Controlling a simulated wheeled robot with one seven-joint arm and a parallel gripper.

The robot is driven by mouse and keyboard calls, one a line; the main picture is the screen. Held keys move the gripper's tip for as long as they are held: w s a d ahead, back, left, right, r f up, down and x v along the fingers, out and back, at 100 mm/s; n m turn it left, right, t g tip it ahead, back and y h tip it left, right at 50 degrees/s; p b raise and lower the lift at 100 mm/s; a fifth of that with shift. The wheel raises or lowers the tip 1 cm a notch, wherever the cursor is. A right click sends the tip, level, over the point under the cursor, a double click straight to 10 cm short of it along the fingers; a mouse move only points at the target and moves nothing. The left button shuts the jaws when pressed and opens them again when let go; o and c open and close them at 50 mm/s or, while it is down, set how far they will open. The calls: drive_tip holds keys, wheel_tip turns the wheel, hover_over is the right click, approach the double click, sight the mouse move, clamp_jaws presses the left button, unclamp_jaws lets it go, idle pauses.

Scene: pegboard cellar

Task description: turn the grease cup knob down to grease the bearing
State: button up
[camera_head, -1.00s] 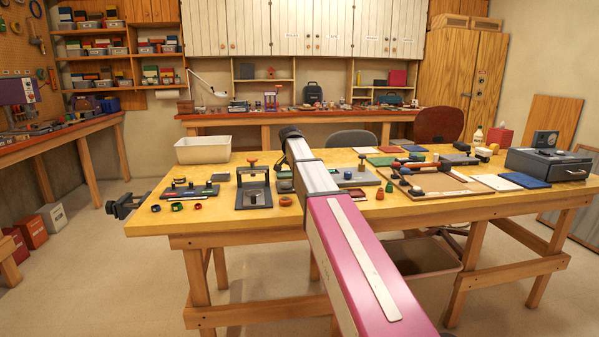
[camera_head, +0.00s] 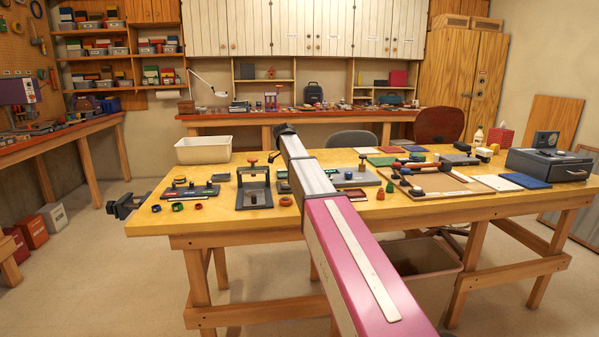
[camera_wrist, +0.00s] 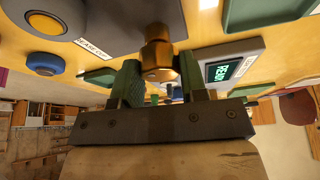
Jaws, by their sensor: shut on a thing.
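In the wrist view a brass grease cup knob (camera_wrist: 157,48) stands between the two green fingers of my gripper (camera_wrist: 158,75). The fingers are shut on its lower part in the picture, one on each side. Beside it is a grey housing (camera_wrist: 245,58) with a small lit display (camera_wrist: 222,70) that seems to read READY. In the head view my own arm hides my gripper and the knob. Part of a grey unit (camera_head: 358,180) with a green display shows just right of the arm on the table.
The yellow-topped workbench (camera_head: 225,217) carries a black press-like stand (camera_head: 254,190) left of my arm and a wooden board (camera_head: 432,186) with small parts to its right. A white bin (camera_head: 204,150) stands at the back left. The wrist view shows a yellow round button (camera_wrist: 46,24).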

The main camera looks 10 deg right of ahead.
drive_tip(key=m, duration=0.2)
drive_tip(key=m+g+y, duration=0.1)
drive_tip(key=m, duration=0.2)
drive_tip(key=shift+w+g, duration=0.1)
drive_tip(key=shift+g, duration=0.2)
idle(0.4)
drive_tip(key=o, duration=0.9)
